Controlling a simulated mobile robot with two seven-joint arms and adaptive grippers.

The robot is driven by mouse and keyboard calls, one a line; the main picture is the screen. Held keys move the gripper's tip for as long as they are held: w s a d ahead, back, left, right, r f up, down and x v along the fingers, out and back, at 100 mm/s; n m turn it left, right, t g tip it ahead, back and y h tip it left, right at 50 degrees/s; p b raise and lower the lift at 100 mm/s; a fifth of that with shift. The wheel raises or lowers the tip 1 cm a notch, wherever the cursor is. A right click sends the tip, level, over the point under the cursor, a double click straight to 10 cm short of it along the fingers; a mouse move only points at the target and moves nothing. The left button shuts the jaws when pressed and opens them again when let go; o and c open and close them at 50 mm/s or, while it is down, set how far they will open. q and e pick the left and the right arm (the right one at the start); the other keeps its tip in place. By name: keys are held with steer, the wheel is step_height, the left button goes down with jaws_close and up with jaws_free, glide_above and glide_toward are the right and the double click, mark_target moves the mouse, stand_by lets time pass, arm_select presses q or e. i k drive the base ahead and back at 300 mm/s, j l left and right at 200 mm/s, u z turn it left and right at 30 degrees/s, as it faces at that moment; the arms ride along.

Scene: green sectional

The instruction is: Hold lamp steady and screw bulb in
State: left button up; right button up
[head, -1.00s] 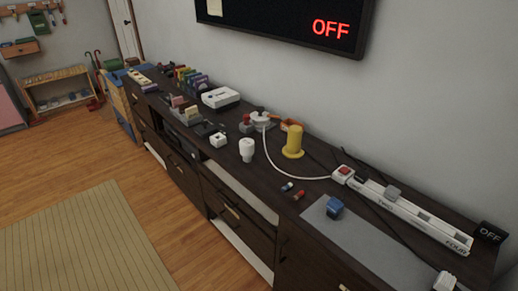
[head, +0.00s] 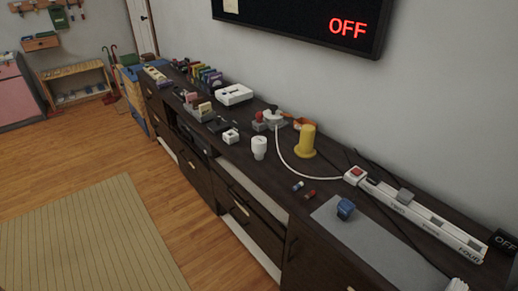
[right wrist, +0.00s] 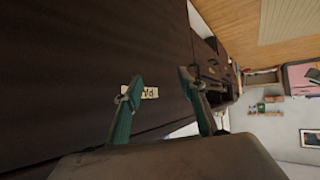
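A white bulb-shaped piece (head: 259,147) stands upright on the dark cabinet top in the head view. Behind it is a grey-white base (head: 272,118) with a white cord, which looks like the lamp's base. A yellow cylinder with a wider foot (head: 306,142) stands to its right. The bulb-shaped piece and the base are apart. My right gripper (right wrist: 158,84) shows in the right wrist view with its two teal fingers spread and nothing held between them. A dark surface with a small pale label (right wrist: 149,93) lies beyond the fingers. Neither gripper shows in the head view.
The cord runs to a white power strip (head: 420,220) with a red switch (head: 356,171). A blue block (head: 345,208) sits on a grey mat (head: 365,240). Small blue and red pieces lie nearby. A white box (head: 234,94) and several coloured items crowd the far end.

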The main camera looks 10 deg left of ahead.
mark_target(305, 150)
steer(key=z, duration=0.45)
steer(key=j+z, duration=0.35)
steer(key=i+j+z, duration=0.1)
steer(key=z, duration=0.25)
steer(key=j+z, duration=0.35)
steer(key=k+j+z, duration=0.1)
steer(key=j+z, duration=0.15)
steer(key=j, duration=0.15)
steer(key=k+j+z, duration=0.2)
steer(key=j, duration=0.2)
steer(key=k+j, duration=0.1)
steer(key=j, duration=0.3)
steer(key=k+j+z, duration=0.1)
steer(key=j, duration=0.3)
steer(key=k+j, duration=0.15)
steer(key=j, duration=0.3)
steer(key=k+j, duration=0.1)
steer(key=j, duration=0.3)
steer(key=k+j+z, duration=0.1)
steer(key=j, duration=0.3)
